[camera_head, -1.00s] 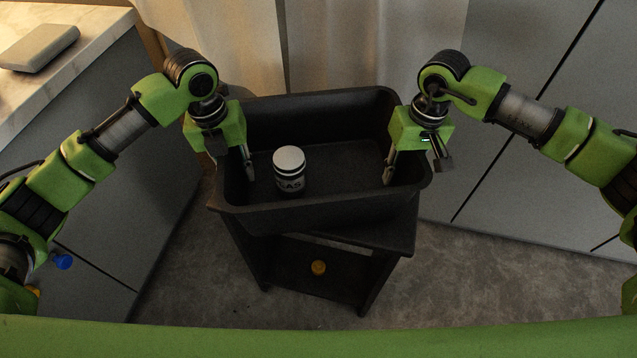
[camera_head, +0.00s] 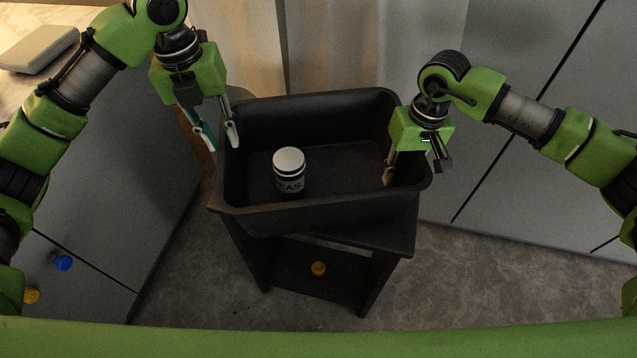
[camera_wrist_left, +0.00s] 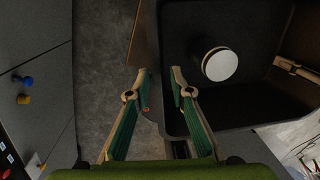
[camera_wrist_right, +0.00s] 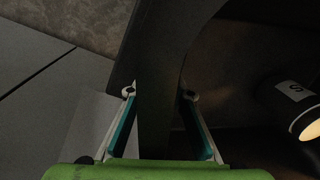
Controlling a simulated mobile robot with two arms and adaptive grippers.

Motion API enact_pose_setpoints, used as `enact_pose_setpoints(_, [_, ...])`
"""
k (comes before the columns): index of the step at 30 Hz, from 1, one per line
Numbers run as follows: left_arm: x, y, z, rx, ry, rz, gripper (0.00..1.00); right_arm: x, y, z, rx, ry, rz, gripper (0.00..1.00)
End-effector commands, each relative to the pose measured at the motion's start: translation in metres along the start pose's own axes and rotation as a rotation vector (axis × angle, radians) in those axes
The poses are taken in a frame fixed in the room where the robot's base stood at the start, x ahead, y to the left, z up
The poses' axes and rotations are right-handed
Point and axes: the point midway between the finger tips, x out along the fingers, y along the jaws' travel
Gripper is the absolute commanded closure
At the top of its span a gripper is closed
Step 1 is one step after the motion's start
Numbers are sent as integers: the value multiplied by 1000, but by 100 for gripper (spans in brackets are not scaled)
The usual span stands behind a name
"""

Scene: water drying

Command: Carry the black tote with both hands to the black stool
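The black tote (camera_head: 325,212) sits upright on the black stool (camera_head: 400,238), slightly turned relative to its top. A white-lidded jar (camera_head: 289,172) stands inside the tote, and its lid also shows in the left wrist view (camera_wrist_left: 219,64). My left gripper (camera_head: 221,146) is open and empty above the tote's left rim, apart from it. My right gripper (camera_head: 417,174) is open around the tote's right wall, one finger inside and one outside. The right wrist view shows the wall (camera_wrist_right: 160,85) between the spread fingers. Contact there cannot be told.
A yellow object (camera_head: 318,268) lies on the stool's lower shelf. Grey cabinets stand left (camera_head: 110,190) and right (camera_head: 520,190), with curtains (camera_head: 375,45) behind. Blue (camera_head: 62,263) and yellow (camera_head: 32,295) knobs stick out at the left. The floor before the stool is clear.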

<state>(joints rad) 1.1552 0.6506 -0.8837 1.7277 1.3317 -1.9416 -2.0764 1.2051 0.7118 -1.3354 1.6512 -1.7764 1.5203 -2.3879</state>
Motion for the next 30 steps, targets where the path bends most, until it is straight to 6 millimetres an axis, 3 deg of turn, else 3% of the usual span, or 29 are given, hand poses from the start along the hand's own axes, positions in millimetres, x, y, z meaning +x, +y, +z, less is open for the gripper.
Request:
enact_pose_setpoints(5, [-2, 0, 0, 0, 1, 0, 79, -23, 0, -2, 1, 6, 0, 79])
enact_pose_setpoints(12, [-1, 0, 0, 0, 0, 0, 79, -74, 0, -1, 0, 5, 0, 79])
enact_pose_setpoints(18, [-1, 0, 0, 0, 0, 0, 79, -107, 0, -1, 0, 3, 0, 79])
enact_pose_setpoints(30, [-1, 0, 0, 0, 0, 0, 79, -119, 0, 0, 0, 0, 0, 79])
